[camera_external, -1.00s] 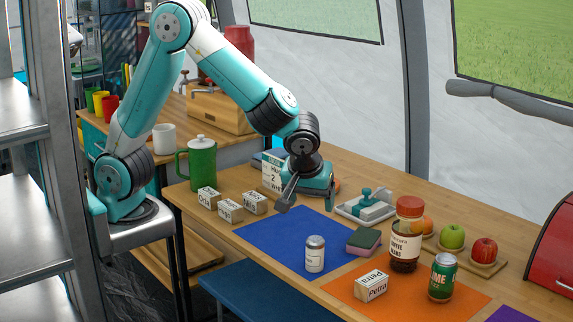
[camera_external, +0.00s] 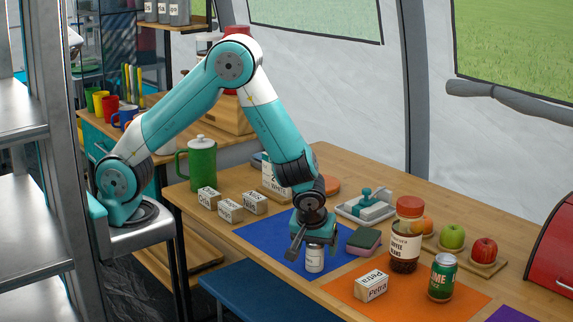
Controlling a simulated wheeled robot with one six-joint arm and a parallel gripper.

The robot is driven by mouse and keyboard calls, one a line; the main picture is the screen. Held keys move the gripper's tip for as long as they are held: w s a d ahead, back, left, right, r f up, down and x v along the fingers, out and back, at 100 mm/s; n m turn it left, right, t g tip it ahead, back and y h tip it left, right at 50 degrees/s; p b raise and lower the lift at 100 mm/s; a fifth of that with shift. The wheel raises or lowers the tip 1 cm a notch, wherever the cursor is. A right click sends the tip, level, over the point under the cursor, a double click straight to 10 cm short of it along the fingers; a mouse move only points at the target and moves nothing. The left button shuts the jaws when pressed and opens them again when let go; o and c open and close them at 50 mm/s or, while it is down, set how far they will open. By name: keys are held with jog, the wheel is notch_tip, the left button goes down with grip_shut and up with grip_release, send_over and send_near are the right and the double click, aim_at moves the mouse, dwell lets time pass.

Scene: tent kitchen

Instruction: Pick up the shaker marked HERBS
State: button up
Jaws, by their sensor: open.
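A small shaker (camera_external: 314,262) with a white label and a metal top stands upright on the blue mat (camera_external: 268,243). Its label text is too small to read here, so I cannot tell whether it says HERBS. My gripper (camera_external: 307,248) is open and points down right at the shaker's top, covering its upper part. The fingers appear to be at or around the top; I cannot tell whether they touch it.
A green and pink sponge (camera_external: 363,240) lies just right of the shaker. A coffee jar (camera_external: 405,246), a green can (camera_external: 442,278) and a Petra name block (camera_external: 371,286) stand further right. Name blocks (camera_external: 230,211) and a green jug (camera_external: 202,163) stand left.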

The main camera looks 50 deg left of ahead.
jog(key=shift+w+a+f, duration=0.1)
jog(key=shift+w+f, duration=0.05)
jog(key=shift+f, duration=0.3)
jog(key=shift+c, duration=0.2)
jog(key=c, duration=1)
jog(key=shift+r, duration=0.1)
